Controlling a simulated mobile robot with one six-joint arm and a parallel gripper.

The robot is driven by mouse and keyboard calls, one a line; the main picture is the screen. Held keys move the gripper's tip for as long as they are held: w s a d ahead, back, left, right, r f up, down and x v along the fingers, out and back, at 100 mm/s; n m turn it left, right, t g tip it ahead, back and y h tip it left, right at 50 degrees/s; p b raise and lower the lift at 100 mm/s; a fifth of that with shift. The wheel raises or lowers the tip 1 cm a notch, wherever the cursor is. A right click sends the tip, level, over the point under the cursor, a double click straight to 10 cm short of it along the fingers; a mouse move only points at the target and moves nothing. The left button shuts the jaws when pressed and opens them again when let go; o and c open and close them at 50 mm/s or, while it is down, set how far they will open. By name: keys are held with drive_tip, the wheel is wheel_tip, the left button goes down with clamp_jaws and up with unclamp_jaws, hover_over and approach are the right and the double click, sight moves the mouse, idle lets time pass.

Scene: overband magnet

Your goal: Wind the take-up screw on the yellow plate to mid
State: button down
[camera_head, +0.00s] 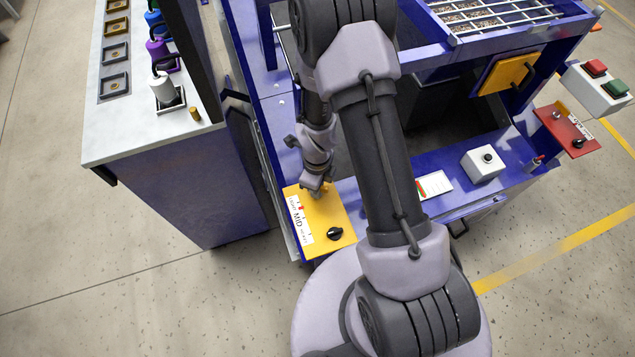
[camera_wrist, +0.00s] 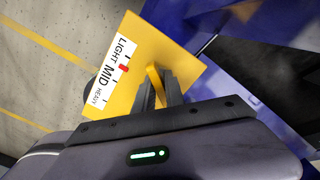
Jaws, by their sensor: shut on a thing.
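The yellow plate (camera_head: 322,214) lies at the left front corner of the blue machine, and it fills the upper middle of the wrist view (camera_wrist: 185,65). Its white label (camera_wrist: 108,75) reads LIGHT, MID, HEAVY. A red pointer (camera_wrist: 124,67) stands between LIGHT and MID, by the label's edge. My gripper (camera_head: 318,190) is down at the plate's far end. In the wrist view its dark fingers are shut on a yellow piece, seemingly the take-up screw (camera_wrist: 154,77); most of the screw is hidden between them.
A black knob (camera_head: 335,233) sits at the plate's near end. A white button box (camera_head: 483,163) and a red panel (camera_head: 566,130) are farther right. A bench (camera_head: 135,130) with several coloured items stands left. My arm hides part of the machine's middle.

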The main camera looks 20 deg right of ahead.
drive_tip(key=m, duration=0.5)
drive_tip(key=c, duration=1.7)
unclamp_jaws()
drive_tip(key=shift+m, duration=0.8)
drive_tip(key=o, duration=0.4)
drive_tip(key=shift+r, duration=0.1)
wheel_tip(320, 180, up, 17)
drive_tip(key=p, duration=0.7)
drive_tip(key=shift+r, duration=0.15)
drive_tip(key=shift+c, duration=0.2)
